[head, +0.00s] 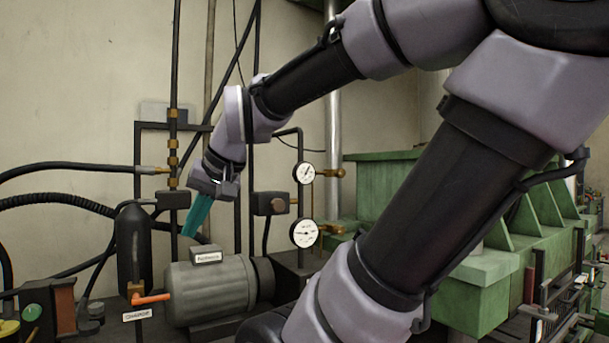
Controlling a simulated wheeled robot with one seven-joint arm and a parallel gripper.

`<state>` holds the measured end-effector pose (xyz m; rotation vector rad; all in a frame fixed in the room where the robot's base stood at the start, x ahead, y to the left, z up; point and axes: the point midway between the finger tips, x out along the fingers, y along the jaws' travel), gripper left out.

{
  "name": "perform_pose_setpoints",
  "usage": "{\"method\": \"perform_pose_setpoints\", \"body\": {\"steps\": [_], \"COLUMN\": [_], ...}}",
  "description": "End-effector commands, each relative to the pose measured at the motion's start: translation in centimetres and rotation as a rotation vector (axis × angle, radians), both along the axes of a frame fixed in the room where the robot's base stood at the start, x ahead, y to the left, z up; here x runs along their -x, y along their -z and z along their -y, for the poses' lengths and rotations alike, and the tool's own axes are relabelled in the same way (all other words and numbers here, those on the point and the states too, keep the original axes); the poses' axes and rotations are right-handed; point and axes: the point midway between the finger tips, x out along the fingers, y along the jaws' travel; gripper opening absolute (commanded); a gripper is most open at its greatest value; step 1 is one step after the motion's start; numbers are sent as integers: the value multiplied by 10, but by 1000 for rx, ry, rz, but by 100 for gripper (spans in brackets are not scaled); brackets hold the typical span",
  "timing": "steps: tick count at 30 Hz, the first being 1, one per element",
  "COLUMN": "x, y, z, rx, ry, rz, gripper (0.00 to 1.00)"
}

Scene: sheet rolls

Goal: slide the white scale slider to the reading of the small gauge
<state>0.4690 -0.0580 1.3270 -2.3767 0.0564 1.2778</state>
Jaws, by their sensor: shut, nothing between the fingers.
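The small gauge (303,172) is a round white dial on a brass fitting right of centre. A larger white dial (304,233) sits below it. Both needles are too small to read surely. I cannot make out a white scale slider for certain; a small pale piece (540,313) lies at the lower right, too small to identify. My gripper (192,232) points down at left of centre, its teal fingers shut and empty. It appears above the grey motor and left of both gauges; its exact depth is unclear.
An orange lever (151,298) is in front. Black hoses and upright pipes run behind. A green machine (480,275) fills the right, partly hidden by my arm.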

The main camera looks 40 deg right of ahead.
Motion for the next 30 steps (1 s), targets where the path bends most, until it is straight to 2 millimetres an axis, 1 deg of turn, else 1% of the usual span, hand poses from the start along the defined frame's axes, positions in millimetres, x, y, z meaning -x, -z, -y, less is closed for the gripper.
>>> {"method": "perform_pose_setpoints", "body": {"steps": [11, 14, 15, 17, 20, 23, 26, 29, 30], "x": [0, 0, 0, 0, 0, -6, -25, -56, -70], "y": [0, 0, 0, 0, 0, 0, 2, 8, 12], "z": [0, 0, 0, 0, 0, 0, -1, -2, -3], "rx": [0, 0, 0, 0, 0, 0, 4, 9, 12], "ry": [0, 0, 0, 0, 0, -1, -6, -13, -16], "rz": [0, 0, 0, 0, 0, -8, -35, -75, -94], "gripper": [0, 34, 50, 72, 72, 72, 72, 72, 72]}}
